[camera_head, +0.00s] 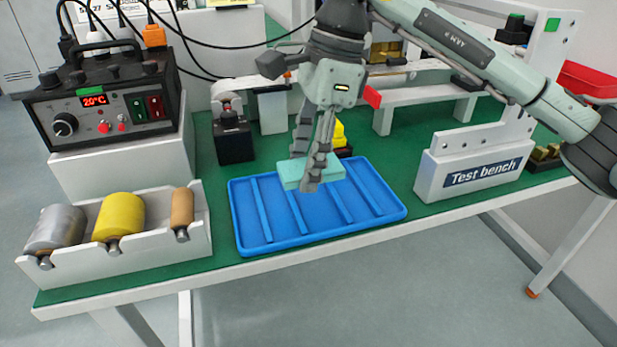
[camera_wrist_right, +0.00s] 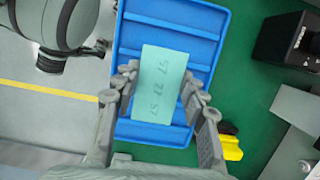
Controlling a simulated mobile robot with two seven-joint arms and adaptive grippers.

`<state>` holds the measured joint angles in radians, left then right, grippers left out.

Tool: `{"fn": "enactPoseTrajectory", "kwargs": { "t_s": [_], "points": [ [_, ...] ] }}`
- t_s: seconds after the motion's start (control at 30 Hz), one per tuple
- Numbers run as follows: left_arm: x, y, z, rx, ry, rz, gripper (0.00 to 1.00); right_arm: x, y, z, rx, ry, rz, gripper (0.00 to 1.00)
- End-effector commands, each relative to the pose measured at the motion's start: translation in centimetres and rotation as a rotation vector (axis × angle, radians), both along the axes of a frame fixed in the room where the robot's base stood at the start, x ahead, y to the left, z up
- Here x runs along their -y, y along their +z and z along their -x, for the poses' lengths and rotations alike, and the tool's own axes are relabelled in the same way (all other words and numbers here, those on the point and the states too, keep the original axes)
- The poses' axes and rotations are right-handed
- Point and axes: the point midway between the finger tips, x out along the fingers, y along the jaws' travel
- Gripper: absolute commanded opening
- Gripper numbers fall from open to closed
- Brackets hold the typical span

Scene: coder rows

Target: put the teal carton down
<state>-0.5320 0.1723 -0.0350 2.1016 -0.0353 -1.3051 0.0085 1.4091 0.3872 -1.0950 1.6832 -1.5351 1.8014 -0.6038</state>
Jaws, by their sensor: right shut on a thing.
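The teal carton (camera_head: 328,172) is a flat light-teal box over the back middle of the blue tray (camera_head: 271,240). In the right wrist view the carton (camera_wrist_right: 160,84) shows faint dark markings, "57 77 57", on its face. My right gripper (camera_head: 306,172) comes down from above and is shut on the carton, one finger on each side. In the wrist view its fingertips (camera_wrist_right: 158,86) flank the carton. I cannot tell whether the carton's underside touches the tray. The tray is ribbed and otherwise looks empty. My left gripper is not in view.
A white rack (camera_head: 150,243) with rolls stands left of the tray, below a black control unit (camera_head: 107,98). A black block (camera_head: 235,143) stands behind the tray. The white "Test bench" stand (camera_head: 470,172) is at right. Green bench shows between tray and stand.

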Motion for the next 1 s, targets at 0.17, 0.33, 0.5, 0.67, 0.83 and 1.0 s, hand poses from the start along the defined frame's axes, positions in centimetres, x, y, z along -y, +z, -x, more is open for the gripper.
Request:
{"fn": "enactPoseTrajectory", "kwargs": {
  "t_s": [0.17,0.33,0.5,0.67,0.83,1.0],
  "points": [
    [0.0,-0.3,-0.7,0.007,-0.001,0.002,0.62,0.4,-0.8,-1.1,0.0,0.001,-0.001,0.28],
    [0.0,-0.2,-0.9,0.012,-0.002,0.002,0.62,0.5,-2.7,-1.0,-0.003,0.0,0.001,0.28],
    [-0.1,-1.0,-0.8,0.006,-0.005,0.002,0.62,0.5,-4.7,-1.1,-0.001,0.001,0.0,0.28],
    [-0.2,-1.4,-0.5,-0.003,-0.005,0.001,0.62,0.4,-4.7,-1.1,0.001,0.001,0.0,0.28],
    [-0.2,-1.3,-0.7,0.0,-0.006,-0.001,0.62,0.4,-4.9,-1.1,0.001,0.001,0.0,0.28],
    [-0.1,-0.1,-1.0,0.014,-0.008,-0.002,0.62,0.4,-5.0,-1.1,0.001,0.001,0.0,0.47]
  ]
}}
